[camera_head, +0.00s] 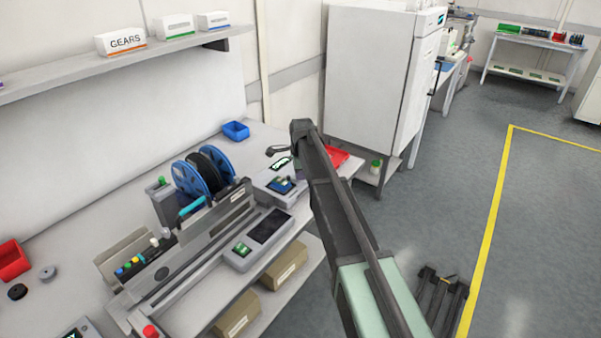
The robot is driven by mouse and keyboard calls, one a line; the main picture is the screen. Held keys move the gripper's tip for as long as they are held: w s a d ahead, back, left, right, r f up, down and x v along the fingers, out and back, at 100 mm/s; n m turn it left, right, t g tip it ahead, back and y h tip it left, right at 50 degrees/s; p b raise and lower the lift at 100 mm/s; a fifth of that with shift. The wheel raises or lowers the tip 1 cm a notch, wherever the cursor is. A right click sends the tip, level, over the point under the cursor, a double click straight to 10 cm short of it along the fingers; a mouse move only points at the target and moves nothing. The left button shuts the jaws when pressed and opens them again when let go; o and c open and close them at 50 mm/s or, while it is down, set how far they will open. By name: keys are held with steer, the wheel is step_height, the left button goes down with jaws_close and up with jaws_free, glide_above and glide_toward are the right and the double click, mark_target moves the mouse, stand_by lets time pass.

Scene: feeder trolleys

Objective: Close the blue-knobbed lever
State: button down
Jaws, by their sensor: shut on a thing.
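A row of small coloured knobs stands at the left end of the feeder trolley's bank on the workbench. The blue knob (119,271) is the leftmost of the row, with yellow and green knobs beside it. Two pale knobs stand higher at the row's right end. The lever under the blue knob is too small to tell its angle. My arm crosses the middle and lower right of the picture, right of the knobs.
Blue reels (190,179) and a cyan handle (191,206) stand right of the knobs. A red-buttoned stop (150,331) is at the front. A white cabinet (368,75) stands behind. Open floor lies right.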

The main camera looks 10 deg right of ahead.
steer(key=shift+w, duration=0.1)
steer(key=n, duration=0.2)
steer(key=w+n, duration=0.1)
steer(key=shift+d, duration=0.25)
steer(key=n, duration=0.1)
steer(key=w+n, duration=0.1)
steer(key=n+y, duration=0.1)
steer(key=n, duration=0.1)
steer(key=shift+w, duration=0.25)
steer(key=n, duration=0.1)
steer(key=w+n, duration=0.1)
steer(key=n, duration=0.1)
steer(key=shift+w+a+n+g, duration=0.15)
steer(key=shift+n+g, duration=0.15)
steer(key=shift+w+a+n, duration=0.2)
steer(key=shift+w+n, duration=0.05)
steer(key=shift+n, duration=0.6)
steer(key=shift+w+a+n, duration=0.15)
steer(key=shift+w+n, duration=0.1)
steer(key=shift+n, duration=0.6)
steer(key=shift+y, duration=0.3)
steer(key=c, duration=1)
jaws_free()
